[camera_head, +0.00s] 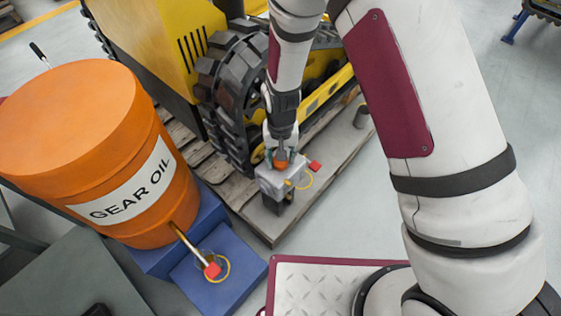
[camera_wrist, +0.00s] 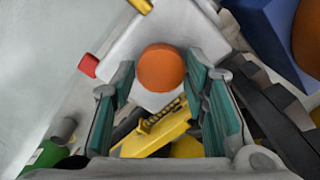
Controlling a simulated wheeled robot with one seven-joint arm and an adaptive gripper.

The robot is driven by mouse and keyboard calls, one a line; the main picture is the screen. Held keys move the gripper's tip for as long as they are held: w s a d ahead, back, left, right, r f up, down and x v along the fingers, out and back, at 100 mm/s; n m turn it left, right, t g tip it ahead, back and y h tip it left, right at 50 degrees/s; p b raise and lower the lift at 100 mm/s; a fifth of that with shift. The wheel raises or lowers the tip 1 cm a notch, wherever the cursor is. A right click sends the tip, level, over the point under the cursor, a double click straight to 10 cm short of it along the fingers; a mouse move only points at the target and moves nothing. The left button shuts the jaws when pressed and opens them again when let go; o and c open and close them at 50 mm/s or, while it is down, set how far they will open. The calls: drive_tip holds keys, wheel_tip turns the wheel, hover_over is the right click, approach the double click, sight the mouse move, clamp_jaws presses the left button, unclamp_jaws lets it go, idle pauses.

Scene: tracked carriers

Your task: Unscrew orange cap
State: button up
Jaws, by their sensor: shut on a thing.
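The orange cap (camera_wrist: 161,68) is a round disc on top of a pale grey-white container (camera_wrist: 140,38). In the head view the cap (camera_head: 281,164) shows as a small orange spot on the container (camera_head: 268,180), which stands at the near end of the pallet. My gripper (camera_head: 281,152) reaches down onto it from above. In the wrist view the teal finger pads stand left and right of the cap, and my gripper is shut on it. The exact contact at the fingertips is hard to see.
A yellow tracked carrier (camera_head: 160,35) stands just behind the container on the wooden pallet (camera_head: 258,222). A small red part (camera_head: 315,165) is beside the container.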

drive_tip(key=shift+a+n, duration=0.1)
drive_tip(key=shift+n, duration=0.6)
drive_tip(key=shift+s, duration=0.1)
drive_tip(key=n, duration=0.9)
drive_tip(key=shift+n, duration=0.4)
drive_tip(key=n+p, duration=0.1)
drive_tip(key=n, duration=0.4)
drive_tip(key=shift+s, duration=0.1)
drive_tip(key=n+p, duration=0.1)
drive_tip(key=n, duration=0.3)
drive_tip(key=shift+n, duration=0.4)
